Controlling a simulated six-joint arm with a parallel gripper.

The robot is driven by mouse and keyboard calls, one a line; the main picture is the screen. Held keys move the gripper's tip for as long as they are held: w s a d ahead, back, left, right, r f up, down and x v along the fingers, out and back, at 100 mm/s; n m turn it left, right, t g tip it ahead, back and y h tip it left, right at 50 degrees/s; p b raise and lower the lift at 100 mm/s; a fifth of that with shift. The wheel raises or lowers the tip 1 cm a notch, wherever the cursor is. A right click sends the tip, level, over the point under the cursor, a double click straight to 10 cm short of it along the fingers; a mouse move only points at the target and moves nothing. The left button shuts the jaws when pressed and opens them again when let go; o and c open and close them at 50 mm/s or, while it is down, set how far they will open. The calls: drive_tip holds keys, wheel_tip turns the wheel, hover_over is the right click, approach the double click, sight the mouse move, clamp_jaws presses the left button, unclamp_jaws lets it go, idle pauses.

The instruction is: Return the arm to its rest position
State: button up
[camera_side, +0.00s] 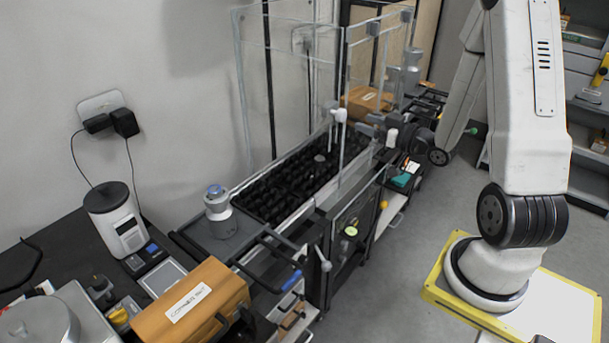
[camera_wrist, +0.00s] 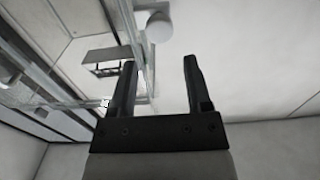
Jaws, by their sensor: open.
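My gripper (camera_wrist: 160,65) shows in the wrist view with its two dark fingers apart and only pale wall between them. It holds nothing. A white rounded cylinder (camera_wrist: 158,27) shows just beyond the fingertips, and I cannot tell how far it is from them. In the side view my arm rises from its base and bends back down to a dark wrist beside the right side of the clear enclosure. The fingers are too small there to make out.
A clear-walled enclosure (camera_side: 252,90) stands over a black-filled tray (camera_side: 305,180) along the wall. A grey-white device (camera_side: 115,220), a metal weight-like piece (camera_side: 219,212) and an orange labelled box (camera_side: 190,303) stand at the left. The grey floor (camera_side: 400,250) is clear in the middle.

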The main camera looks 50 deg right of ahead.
drive_tip(key=shift+w, duration=0.1)
drive_tip(key=w+a+f+g+h, duration=0.25)
drive_tip(key=a+f+g, duration=0.25)
drive_tip(key=a+g, duration=0.3)
drive_tip(key=s+a+g+y, duration=0.2)
drive_tip(key=s+a+g, duration=0.5)
drive_tip(key=a, duration=0.6)
drive_tip(key=shift+s+f, duration=0.15)
drive_tip(key=shift+s, duration=0.7)
